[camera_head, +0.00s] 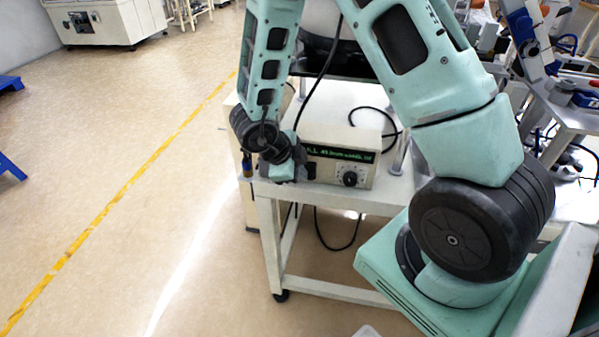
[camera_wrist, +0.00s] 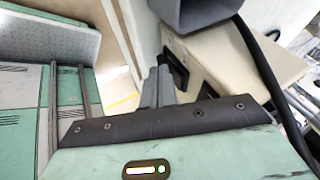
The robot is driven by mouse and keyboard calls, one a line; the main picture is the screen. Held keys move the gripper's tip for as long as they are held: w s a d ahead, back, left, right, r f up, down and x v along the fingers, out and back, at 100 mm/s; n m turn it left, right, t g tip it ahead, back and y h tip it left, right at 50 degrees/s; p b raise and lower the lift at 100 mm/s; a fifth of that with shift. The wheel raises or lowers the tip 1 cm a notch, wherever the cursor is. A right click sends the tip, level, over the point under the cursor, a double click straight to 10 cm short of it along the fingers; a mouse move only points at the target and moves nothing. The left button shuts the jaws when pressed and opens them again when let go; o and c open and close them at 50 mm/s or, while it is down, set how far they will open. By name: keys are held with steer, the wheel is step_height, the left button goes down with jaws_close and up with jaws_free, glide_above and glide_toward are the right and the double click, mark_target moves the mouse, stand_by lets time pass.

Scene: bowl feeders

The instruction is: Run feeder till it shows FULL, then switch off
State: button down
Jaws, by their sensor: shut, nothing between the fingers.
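The cream feeder control box (camera_head: 340,132) stands on a white cart. Its green lit display (camera_head: 352,155) shows text ending in "LL 45" plus smaller characters; its left end is hidden behind my arm. A black round knob (camera_head: 350,180) is on the front, below the display. The feeder bowl (camera_head: 320,18) is behind, partly hidden by my arm. My gripper (camera_head: 303,171) is shut and empty at the left part of the box's front. In the wrist view, its fingers (camera_wrist: 163,70) are close beside a dark switch-like opening (camera_wrist: 180,72) in the box; contact and switch position are unclear.
The cart top (camera_head: 385,197) has a narrow free strip before the box. Black cables (camera_head: 375,115) loop beside the box. Open floor with a yellow line (camera_head: 130,185) is to the left.

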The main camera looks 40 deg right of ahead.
steer(key=shift+w+d+f+h, duration=0.1)
steer(key=shift+f+h, duration=0.05)
steer(key=shift+h, duration=0.15)
steer(key=shift+r+p, duration=0.85)
